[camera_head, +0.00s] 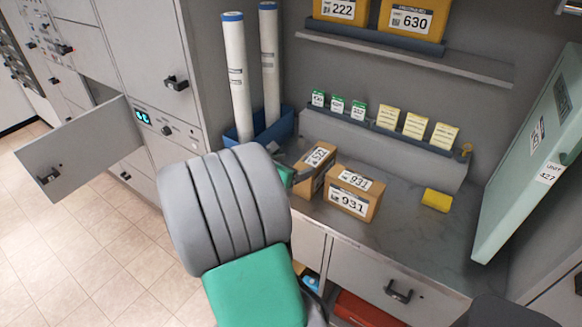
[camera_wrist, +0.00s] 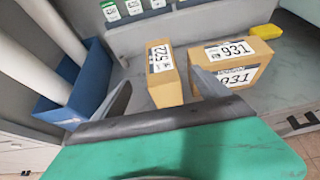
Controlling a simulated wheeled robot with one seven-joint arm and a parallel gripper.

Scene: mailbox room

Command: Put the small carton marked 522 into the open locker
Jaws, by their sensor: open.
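The small brown carton marked 522 (camera_head: 313,178) stands on the grey counter, left of the 931 carton. It also shows near the middle of the wrist view (camera_wrist: 168,85), its white label facing up. My gripper (camera_wrist: 160,82) is open and empty. Its left finger is left of the 522 carton and its right finger shows between the 522 and 931 cartons; I cannot tell if either touches. In the head view my arm hides most of the gripper. The open locker (camera_head: 103,92) is at the left, its door (camera_head: 85,148) swung out.
The brown carton marked 931 (camera_head: 352,195) stands close to the right of 522. A blue holder (camera_head: 270,136) with white tubes is behind at the left. A yellow block (camera_head: 437,200) lies farther right. A pale green panel (camera_head: 525,165) leans at the far right. Floor before the lockers is clear.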

